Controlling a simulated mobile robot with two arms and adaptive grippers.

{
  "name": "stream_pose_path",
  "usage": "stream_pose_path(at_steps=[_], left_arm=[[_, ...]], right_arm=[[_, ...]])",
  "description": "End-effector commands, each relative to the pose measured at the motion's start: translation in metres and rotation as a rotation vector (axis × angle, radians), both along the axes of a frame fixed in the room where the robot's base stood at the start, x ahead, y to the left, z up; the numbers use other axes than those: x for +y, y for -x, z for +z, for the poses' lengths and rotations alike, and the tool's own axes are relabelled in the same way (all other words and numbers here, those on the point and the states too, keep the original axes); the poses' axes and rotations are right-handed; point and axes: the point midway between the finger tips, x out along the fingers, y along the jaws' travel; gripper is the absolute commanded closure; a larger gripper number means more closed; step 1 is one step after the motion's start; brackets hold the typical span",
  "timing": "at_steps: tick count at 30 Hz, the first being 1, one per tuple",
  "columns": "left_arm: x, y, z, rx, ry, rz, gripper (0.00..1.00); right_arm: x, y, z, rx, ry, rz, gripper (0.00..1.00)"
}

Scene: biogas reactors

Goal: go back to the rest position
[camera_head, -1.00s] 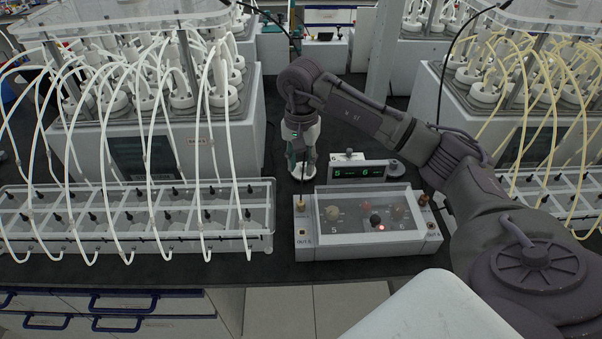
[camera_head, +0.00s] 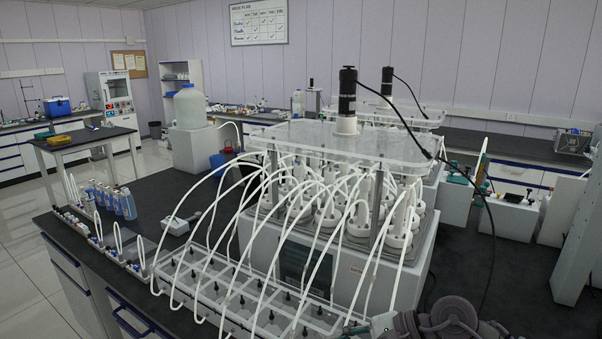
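Neither gripper's fingers show in the camera_head view. Part of my dark purple-grey arm is at the bottom edge, right of centre, cut off by the frame, so its gripper end cannot be made out. The large reactor unit (camera_head: 345,280) stands at centre right on the black bench, with white bottles and looping white tubes under a clear cover (camera_head: 340,140). A clear tray row (camera_head: 235,300) with black pegs lies in front of it, and the tubes run down to it.
A black motor (camera_head: 347,92) rises above the cover. Blue-capped bottles (camera_head: 125,205) stand at the bench's left end. A white carboy (camera_head: 190,105) sits on a grey box behind. The tiled floor (camera_head: 25,250) at left is clear.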

Motion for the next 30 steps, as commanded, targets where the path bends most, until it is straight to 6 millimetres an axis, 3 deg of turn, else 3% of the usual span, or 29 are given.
stream_pose_path(at_steps=[1, 4, 7, 10, 14, 17, 19, 20, 21, 24, 30], left_arm=[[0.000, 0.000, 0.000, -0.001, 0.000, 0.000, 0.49], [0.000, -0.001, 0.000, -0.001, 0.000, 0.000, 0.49], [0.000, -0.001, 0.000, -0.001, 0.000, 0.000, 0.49], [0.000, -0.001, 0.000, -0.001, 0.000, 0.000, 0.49], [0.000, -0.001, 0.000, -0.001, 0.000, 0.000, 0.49], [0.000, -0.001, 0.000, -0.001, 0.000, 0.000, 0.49], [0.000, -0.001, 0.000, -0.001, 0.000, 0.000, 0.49], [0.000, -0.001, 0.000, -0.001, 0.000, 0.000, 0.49], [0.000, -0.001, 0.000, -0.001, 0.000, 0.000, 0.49], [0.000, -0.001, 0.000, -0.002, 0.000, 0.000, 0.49], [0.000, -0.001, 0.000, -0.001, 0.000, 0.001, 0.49]], right_arm=[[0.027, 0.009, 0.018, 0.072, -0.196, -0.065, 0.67], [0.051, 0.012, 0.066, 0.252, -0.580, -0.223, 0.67], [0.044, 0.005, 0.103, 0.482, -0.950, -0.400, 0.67], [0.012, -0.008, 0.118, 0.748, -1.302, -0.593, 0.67], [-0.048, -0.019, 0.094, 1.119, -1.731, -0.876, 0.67], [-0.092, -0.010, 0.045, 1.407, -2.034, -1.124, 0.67], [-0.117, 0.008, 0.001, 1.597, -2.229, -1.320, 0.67], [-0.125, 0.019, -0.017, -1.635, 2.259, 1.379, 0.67], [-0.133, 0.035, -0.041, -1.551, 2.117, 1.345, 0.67], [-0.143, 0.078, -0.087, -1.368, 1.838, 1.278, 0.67], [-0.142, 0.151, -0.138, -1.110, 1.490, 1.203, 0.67]])
